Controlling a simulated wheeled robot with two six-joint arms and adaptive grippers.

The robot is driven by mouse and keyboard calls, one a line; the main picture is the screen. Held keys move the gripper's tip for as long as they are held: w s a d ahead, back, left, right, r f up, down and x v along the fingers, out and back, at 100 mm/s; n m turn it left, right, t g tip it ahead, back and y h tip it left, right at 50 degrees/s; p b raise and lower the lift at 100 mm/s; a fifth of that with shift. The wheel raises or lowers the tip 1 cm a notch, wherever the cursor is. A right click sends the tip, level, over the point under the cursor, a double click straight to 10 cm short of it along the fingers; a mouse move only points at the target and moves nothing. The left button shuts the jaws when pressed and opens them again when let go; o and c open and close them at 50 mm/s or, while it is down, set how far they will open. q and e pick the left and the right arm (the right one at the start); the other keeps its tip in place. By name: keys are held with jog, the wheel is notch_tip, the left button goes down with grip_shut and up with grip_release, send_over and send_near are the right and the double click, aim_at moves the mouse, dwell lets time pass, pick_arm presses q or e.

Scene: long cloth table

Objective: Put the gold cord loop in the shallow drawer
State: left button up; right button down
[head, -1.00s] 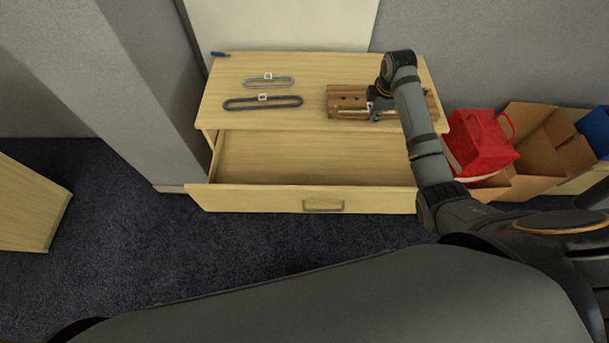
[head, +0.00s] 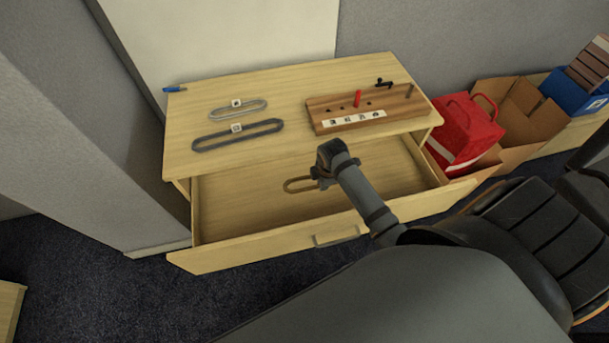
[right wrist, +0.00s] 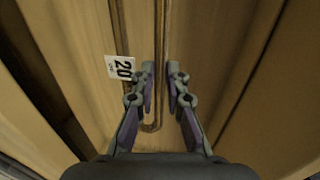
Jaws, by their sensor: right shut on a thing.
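The gold cord loop (head: 299,185) is in my right gripper (head: 324,180), over the inside of the open shallow drawer (head: 240,205). In the right wrist view, the fingers of my right gripper (right wrist: 161,85) are shut on one long strand of the gold cord loop (right wrist: 151,127). A white tag marked 20 (right wrist: 120,68) hangs on its other strand. Whether the loop touches the drawer floor I cannot tell. Part of the loop is hidden behind my gripper in the head view. My left gripper is not in view.
On the cabinet top lie a grey loop (head: 238,110), a dark loop (head: 237,135), a blue pen (head: 174,89) and a wooden peg board (head: 325,111). A red bag (head: 466,130) and a cardboard box (head: 530,118) stand to the right. The drawer looks otherwise empty.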

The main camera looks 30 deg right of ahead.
jog(key=shift+w+a+f, duration=0.1)
jog(key=shift+w+f, duration=0.05)
jog(key=shift+f, duration=0.5)
jog(key=shift+w, duration=0.1)
jog(key=b, duration=0.1)
send_over(319, 200)
jog(key=f, duration=0.5)
jog(key=shift+s+a+f, duration=0.2)
jog(key=shift+s+f, duration=0.15)
jog(key=shift+s, duration=0.05)
jog(key=shift+f, duration=0.4)
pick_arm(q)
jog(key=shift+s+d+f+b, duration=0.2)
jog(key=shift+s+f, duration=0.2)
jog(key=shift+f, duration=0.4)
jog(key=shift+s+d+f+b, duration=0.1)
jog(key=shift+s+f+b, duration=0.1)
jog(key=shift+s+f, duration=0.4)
pick_arm(e)
jog(key=shift+f, duration=1.75)
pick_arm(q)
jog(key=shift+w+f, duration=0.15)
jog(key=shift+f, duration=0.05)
pick_arm(e)
jog(key=c, duration=1.4)
grip_release()
jog(key=shift+f, duration=0.1)
jog(key=shift+o, duration=0.2)
